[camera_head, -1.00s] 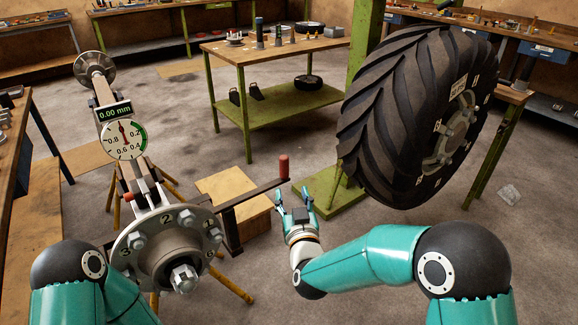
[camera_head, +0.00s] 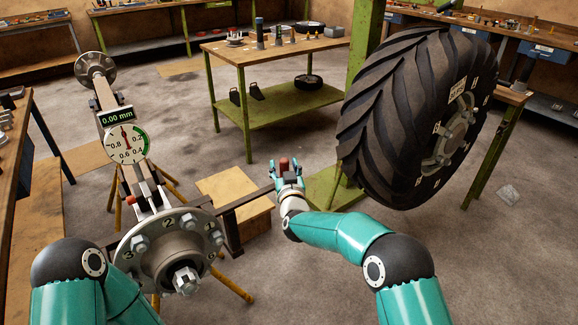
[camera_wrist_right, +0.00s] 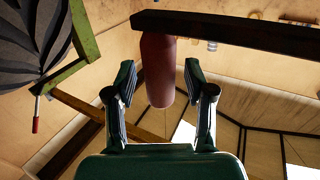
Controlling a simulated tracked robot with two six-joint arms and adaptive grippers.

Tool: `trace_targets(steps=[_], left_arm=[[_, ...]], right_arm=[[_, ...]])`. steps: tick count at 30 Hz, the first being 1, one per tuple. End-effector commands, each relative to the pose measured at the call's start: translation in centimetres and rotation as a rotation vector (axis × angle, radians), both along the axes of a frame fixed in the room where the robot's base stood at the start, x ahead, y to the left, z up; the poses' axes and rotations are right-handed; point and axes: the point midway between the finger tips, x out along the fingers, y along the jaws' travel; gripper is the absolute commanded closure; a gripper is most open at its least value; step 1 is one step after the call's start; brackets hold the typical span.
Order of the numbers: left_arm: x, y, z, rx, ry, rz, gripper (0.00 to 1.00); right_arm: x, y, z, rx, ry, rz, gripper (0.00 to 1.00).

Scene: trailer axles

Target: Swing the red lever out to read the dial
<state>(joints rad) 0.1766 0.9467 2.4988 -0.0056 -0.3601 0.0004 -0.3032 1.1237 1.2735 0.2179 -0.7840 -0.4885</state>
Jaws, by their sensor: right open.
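The red lever grip (camera_head: 284,164) stands upright at the free end of a dark bar (camera_head: 245,199) that reaches right from beside the axle hub (camera_head: 175,250). My right gripper (camera_head: 286,178) is open around the grip. In the right wrist view the red grip (camera_wrist_right: 158,70) hangs from the dark bar (camera_wrist_right: 235,32), between the two spread fingers of my right gripper (camera_wrist_right: 159,85), with visible gaps on both sides. The round dial (camera_head: 126,143) sits on the axle below a display (camera_head: 116,115) reading 0.00 mm. My left gripper is out of view.
A large tyre (camera_head: 405,120) stands at the right, close to my right arm. A wooden box (camera_head: 236,200) lies under the lever bar. A workbench (camera_head: 275,48) with a green shelf stands behind. Open floor lies between the axle and the bench.

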Motion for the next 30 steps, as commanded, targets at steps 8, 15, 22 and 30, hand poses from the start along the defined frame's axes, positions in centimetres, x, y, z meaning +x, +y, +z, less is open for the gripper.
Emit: trace_targets(steps=[8,15,22,30], left_arm=[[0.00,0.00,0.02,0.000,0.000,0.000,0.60],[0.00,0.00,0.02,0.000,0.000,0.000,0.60],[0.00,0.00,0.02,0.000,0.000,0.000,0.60],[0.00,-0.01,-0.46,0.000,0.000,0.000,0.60]], right_arm=[[0.21,-0.01,-0.06,0.000,0.001,0.000,0.46],[0.20,-0.04,-0.03,0.000,0.001,-0.001,0.76],[0.18,-0.07,-0.03,0.000,0.001,-0.001,1.00],[0.36,-0.42,-0.15,0.002,-0.001,0.002,1.00]])
